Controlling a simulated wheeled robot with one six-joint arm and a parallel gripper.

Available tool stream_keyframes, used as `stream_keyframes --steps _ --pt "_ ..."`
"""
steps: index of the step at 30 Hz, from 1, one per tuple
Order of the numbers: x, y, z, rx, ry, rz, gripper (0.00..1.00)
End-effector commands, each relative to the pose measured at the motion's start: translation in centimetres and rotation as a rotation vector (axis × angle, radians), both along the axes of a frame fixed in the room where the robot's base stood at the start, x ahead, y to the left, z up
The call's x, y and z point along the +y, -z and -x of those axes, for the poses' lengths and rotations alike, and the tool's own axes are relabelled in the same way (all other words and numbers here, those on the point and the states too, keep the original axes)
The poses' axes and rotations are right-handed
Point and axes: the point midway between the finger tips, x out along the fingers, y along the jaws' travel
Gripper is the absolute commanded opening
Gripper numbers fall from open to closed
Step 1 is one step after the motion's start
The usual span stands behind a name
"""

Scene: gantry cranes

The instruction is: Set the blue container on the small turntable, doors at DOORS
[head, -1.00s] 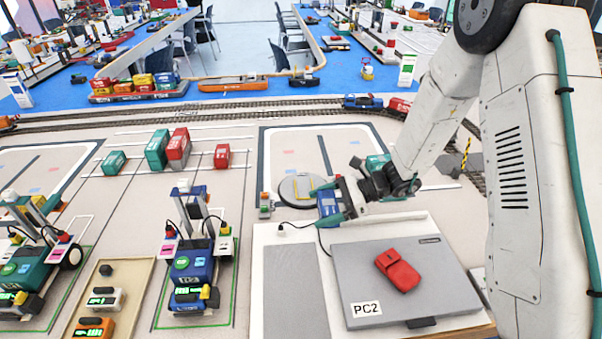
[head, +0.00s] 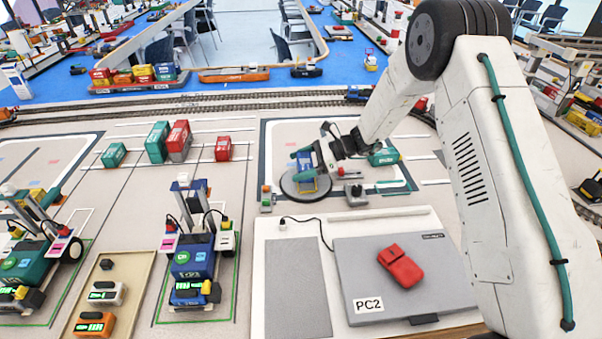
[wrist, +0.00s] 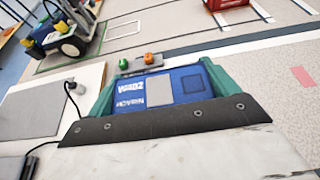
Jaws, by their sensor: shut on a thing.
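The blue container (head: 305,165) is between the teal fingers of my gripper (head: 305,163), over the small round grey turntable (head: 290,192) in the head view. In the wrist view the blue container (wrist: 165,90) fills the space between the fingers, with pale lettering and a grey panel on the face I see. I cannot tell whether the container touches the turntable. A yellow outline shows on the turntable beside the container. The DOORS mark and the container's doors are not readable here.
A small box with green and orange buttons (head: 266,198) stands left of the turntable. A teal container (head: 383,156) lies behind my gripper. A closed laptop (head: 405,280) with a red pouch lies in front.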

Motion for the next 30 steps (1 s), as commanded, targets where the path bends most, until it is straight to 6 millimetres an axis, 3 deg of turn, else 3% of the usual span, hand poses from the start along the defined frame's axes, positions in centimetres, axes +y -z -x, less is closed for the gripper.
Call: stream_keyframes --steps 6,8,13,14,15,23,30 --pt "0.0 2.9 0.1 0.002 0.000 0.001 0.61" --pt "-0.1 3.3 0.1 0.001 0.000 0.001 0.57" --pt "-0.1 3.4 0.1 0.001 0.000 0.002 0.57" --pt "-0.1 3.4 0.1 0.001 0.000 0.003 0.92" --pt "-0.1 3.5 0.1 0.002 0.001 0.003 1.00" --pt "-0.3 3.3 0.1 0.001 0.001 0.001 1.00" --pt "-3.4 1.9 0.0 -0.002 0.004 0.001 1.00"
